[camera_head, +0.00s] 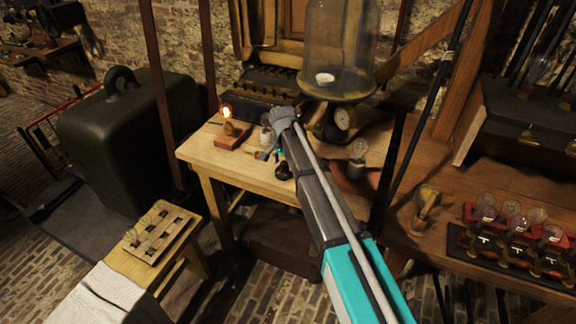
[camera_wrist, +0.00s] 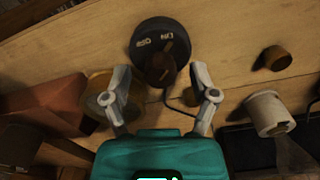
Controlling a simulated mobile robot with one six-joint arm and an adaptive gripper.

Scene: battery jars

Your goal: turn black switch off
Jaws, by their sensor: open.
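The black switch (camera_wrist: 150,35) is a round disc with "OFF" and "ON" lettering on its face and a dark brown knob (camera_wrist: 160,70) at its centre. It lies on the pale wooden table (camera_head: 210,157). In the wrist view my gripper (camera_wrist: 160,76) is open, with one finger on each side of the knob. A gap shows between each finger and the knob. I cannot tell how far the fingertips are above the switch. In the head view my arm reaches across the table, and the black switch (camera_head: 283,172) shows just beside the gripper (camera_head: 272,154).
A glowing bulb (camera_head: 229,122) stands on a reddish wooden base at the table's left. A glass bell jar (camera_head: 338,45) stands behind the gripper. A white cylinder (camera_wrist: 268,112) and a small brown knob (camera_wrist: 274,58) lie right of the switch in the wrist view.

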